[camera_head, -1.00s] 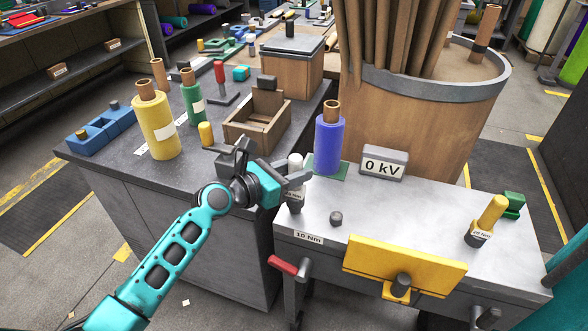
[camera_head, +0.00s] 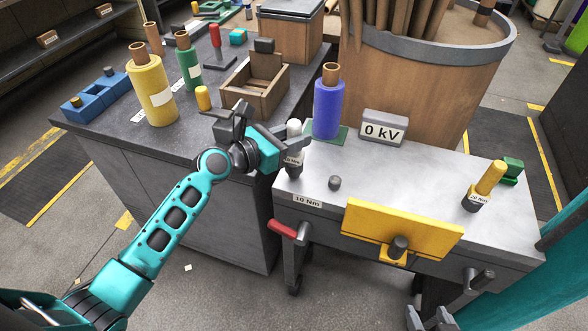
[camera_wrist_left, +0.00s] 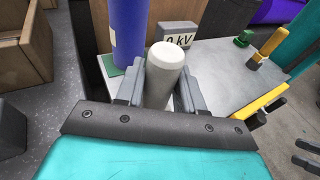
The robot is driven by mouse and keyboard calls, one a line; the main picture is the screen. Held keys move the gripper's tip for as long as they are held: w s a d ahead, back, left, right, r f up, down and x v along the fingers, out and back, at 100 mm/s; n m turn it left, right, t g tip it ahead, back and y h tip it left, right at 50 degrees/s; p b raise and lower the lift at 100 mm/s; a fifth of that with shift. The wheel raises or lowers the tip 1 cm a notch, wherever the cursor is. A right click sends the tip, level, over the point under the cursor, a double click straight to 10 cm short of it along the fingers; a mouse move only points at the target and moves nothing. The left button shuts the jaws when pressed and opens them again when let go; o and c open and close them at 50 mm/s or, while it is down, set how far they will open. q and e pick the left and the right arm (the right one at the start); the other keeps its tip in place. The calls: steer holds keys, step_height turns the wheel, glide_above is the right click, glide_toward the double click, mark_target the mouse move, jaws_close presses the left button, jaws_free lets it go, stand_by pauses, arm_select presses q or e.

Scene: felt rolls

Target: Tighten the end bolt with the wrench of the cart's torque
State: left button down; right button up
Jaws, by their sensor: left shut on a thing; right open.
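A white-handled wrench (camera_head: 294,130) with a dark, labelled lower part stands upright at the cart's left edge. My left gripper (camera_head: 295,143) is shut on it; in the left wrist view the white handle (camera_wrist_left: 165,70) rises between the fingers. A yellow-handled wrench (camera_head: 490,178) marked 20 Nm stands at the cart's right side. The cart (camera_head: 420,165) carries a 10 Nm label (camera_head: 307,201) on its front left edge. A grey bolt-like piece (camera_head: 398,247) sits at the yellow plate (camera_head: 402,228). My right gripper (camera_head: 430,318), at the bottom edge, is open and partly cut off.
A small grey knob (camera_head: 335,182) stands on the cart top. A blue roll (camera_head: 328,105) and a 0 kV sign (camera_head: 383,128) stand behind it. A red-gripped handle (camera_head: 283,229) sticks out front left. The dark bench (camera_head: 200,140) holds rolls and a wooden box (camera_head: 255,88).

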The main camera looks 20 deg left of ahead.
mark_target(293, 123)
arm_select(q)
steer(key=shift+f, duration=0.3)
steer(key=shift+s+f, duration=0.1)
steer(key=shift+f, duration=0.35)
stand_by(3.2)
steer(key=shift+r, duration=0.1)
stand_by(2.9)
step_height(293, 123, up, 3)
steer(key=p, duration=0.3)
steer(key=shift+r, duration=2.2)
